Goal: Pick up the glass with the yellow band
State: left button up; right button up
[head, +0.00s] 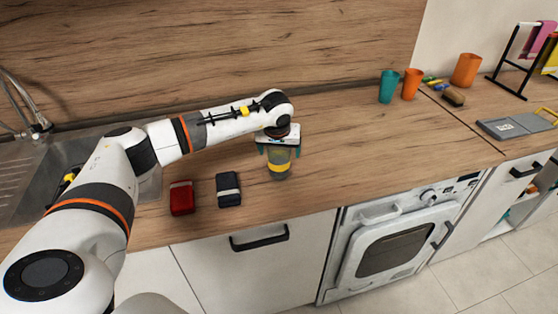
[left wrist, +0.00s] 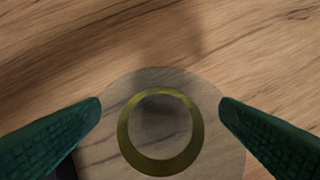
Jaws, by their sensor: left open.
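The glass with the yellow band (head: 279,170) stands upright on the wooden counter, just under my left gripper. My left gripper (head: 279,148) points down over it, and its upper part is hidden by the jaws in the head view. In the left wrist view I look down on the glass (left wrist: 160,77), with its yellow ring (left wrist: 125,132) near the lower middle. The green fingertips of my left gripper (left wrist: 160,105) are apart, one on each side of the glass, with small gaps to its rim. My right gripper is not in view.
A red box (head: 181,198) and a dark box (head: 228,189) lie on the counter left of the glass. A sink (head: 60,165) is at the far left. Teal (head: 388,87) and orange cups (head: 412,84) stand back right. The counter right of the glass is clear.

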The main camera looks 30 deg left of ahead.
pick_arm(q)
jog(key=shift+f, duration=0.15)
jog(key=c, duration=1.2)
jog(key=shift+w, duration=0.1)
